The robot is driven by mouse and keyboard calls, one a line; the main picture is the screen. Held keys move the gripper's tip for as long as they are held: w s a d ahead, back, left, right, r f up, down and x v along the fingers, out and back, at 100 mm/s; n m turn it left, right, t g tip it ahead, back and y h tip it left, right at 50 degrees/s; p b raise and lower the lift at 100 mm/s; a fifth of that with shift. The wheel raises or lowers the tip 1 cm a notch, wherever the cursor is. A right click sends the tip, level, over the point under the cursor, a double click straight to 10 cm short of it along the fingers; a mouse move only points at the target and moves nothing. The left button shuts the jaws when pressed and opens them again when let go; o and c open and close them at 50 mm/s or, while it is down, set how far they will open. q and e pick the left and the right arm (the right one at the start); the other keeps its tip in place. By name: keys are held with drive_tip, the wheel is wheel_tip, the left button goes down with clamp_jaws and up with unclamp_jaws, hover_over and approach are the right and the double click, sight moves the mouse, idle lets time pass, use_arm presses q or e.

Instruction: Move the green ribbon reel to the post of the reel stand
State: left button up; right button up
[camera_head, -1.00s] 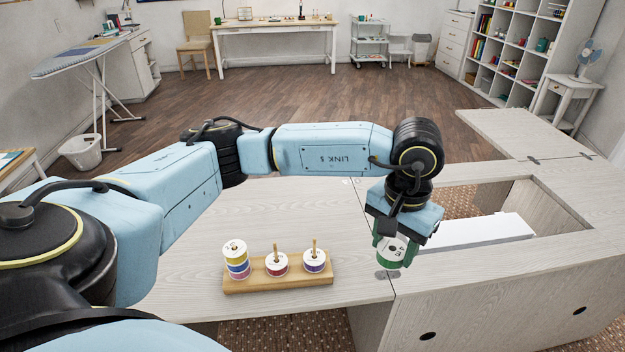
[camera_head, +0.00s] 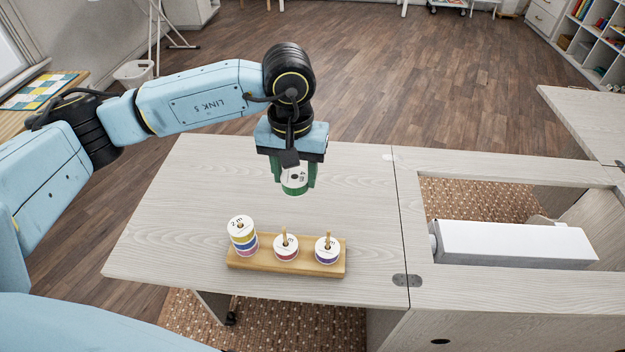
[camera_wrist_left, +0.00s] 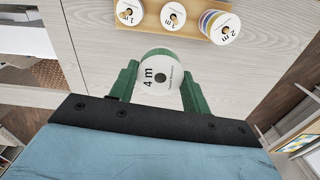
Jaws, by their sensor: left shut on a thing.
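The green ribbon reel (camera_head: 294,180) has a white face marked "4 m" and is held between the green fingers of my left gripper (camera_head: 294,172). It hangs above the table behind the reel stand, and its white face fills the space between the fingers in the left wrist view (camera_wrist_left: 158,75). The wooden reel stand (camera_head: 265,266) carries a tall stack of reels (camera_head: 242,236) at its left end. A red-edged reel (camera_head: 286,248) sits at the middle, and a purple-edged reel (camera_head: 328,250) at the right. Post tips show above these two. My right gripper is out of view.
The pale wooden table (camera_head: 190,190) is clear around the stand. To the right, an opening in the cabinet holds a long white block (camera_head: 515,243). The table's front edge runs close in front of the stand.

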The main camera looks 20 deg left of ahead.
use_arm(q)
drive_tip(key=n+p, duration=0.1)
drive_tip(key=n, duration=0.1)
drive_tip(key=d+n+p, duration=0.1)
drive_tip(key=n+p, duration=0.1)
drive_tip(key=d+r+n+p, duration=0.1)
drive_tip(key=n, duration=0.2)
drive_tip(key=shift+w+d, duration=0.1)
drive_tip(key=shift+w, duration=0.05)
drive_tip(key=s+d+f+n+p, duration=0.1)
drive_tip(key=d+f+n+p, duration=0.1)
drive_tip(key=n, duration=0.6)
drive_tip(key=s+d+f+n+p, duration=0.1)
drive_tip(key=f+n+p, duration=0.1)
drive_tip(key=n, duration=0.6)
drive_tip(key=s+d+f+n+p, duration=0.1)
drive_tip(key=d+f+n+p, duration=0.1)
drive_tip(key=n, duration=0.6)
drive_tip(key=shift+d+f+p, duration=0.3)
drive_tip(key=shift+f+p, duration=0.25)
drive_tip(key=shift+p, duration=0.65)
drive_tip(key=shift+r+p, duration=0.35)
drive_tip(key=shift+r, duration=0.05)
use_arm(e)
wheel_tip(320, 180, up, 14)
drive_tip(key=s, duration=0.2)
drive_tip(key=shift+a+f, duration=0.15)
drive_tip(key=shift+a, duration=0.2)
